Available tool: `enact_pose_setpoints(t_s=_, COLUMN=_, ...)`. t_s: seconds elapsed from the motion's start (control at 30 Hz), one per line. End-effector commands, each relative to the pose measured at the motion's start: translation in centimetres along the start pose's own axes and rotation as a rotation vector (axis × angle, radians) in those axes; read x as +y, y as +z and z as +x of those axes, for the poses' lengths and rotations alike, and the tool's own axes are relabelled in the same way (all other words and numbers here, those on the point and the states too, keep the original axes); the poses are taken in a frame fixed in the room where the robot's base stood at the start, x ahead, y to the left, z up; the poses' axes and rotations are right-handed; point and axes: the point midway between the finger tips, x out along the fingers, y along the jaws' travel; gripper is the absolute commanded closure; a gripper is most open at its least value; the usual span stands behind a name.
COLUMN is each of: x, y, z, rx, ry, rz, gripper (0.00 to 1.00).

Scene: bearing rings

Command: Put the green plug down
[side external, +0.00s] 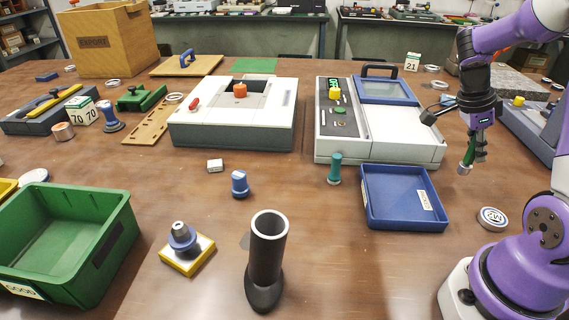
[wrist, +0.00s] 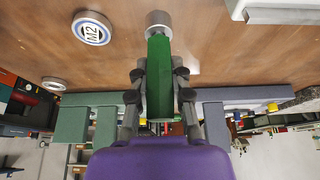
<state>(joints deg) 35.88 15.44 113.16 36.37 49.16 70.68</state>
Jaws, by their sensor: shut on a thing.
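The green plug (wrist: 158,75) is a long green piece with a grey metal end, clasped between the fingers of my gripper (wrist: 160,95) in the wrist view. In the side external view my gripper (side external: 477,150) hangs at the right, pointing down. The green plug (side external: 467,158) shows there below it, its grey end lowest, held apart from the table. My gripper is shut on the plug. A teal peg (side external: 335,168) stands on the table left of the blue tray (side external: 375,218); it is separate from the held plug.
A round M2 disc (side external: 492,218) lies on the table below and right of my gripper. A grey-white machine (side external: 405,150) stands to the left. A dark upright tube (side external: 267,255), a green bin (side external: 110,240) and a blue peg (side external: 240,184) stand farther left. Bare wood lies under my gripper.

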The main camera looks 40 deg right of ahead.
Motion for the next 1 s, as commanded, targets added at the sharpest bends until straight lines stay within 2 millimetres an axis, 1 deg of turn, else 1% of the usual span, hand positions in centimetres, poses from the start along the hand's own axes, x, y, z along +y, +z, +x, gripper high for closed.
enact_pose_setpoints(t_s=0.07, x=0.0, y=0.1, z=0.8, rx=0.001, ry=0.002, rz=-0.003, gripper=1.0)
enact_pose_setpoints(t_s=0.2, x=0.0, y=1.1, z=2.9, rx=0.002, ry=0.004, rz=-0.004, gripper=1.0)
enact_pose_setpoints(t_s=0.3, x=0.0, y=1.4, z=3.7, rx=0.002, ry=0.002, rz=-0.003, gripper=1.0)
enact_pose_setpoints(t_s=0.67, x=-0.1, y=1.6, z=4.0, rx=0.003, ry=0.0, rz=-0.003, gripper=1.0)
enact_pose_setpoints(t_s=0.7, x=-0.1, y=1.6, z=4.0, rx=0.002, ry=0.0, rz=-0.003, gripper=0.68)
enact_pose_setpoints(t_s=0.73, x=-0.1, y=1.6, z=4.0, rx=0.002, ry=0.0, rz=-0.003, gripper=0.53)
enact_pose_setpoints(t_s=0.77, x=-0.1, y=1.6, z=4.0, rx=0.002, ry=0.0, rz=-0.003, gripper=0.49)
enact_pose_setpoints(t_s=1.0, x=-0.1, y=1.6, z=4.0, rx=0.002, ry=0.0, rz=-0.003, gripper=0.49)
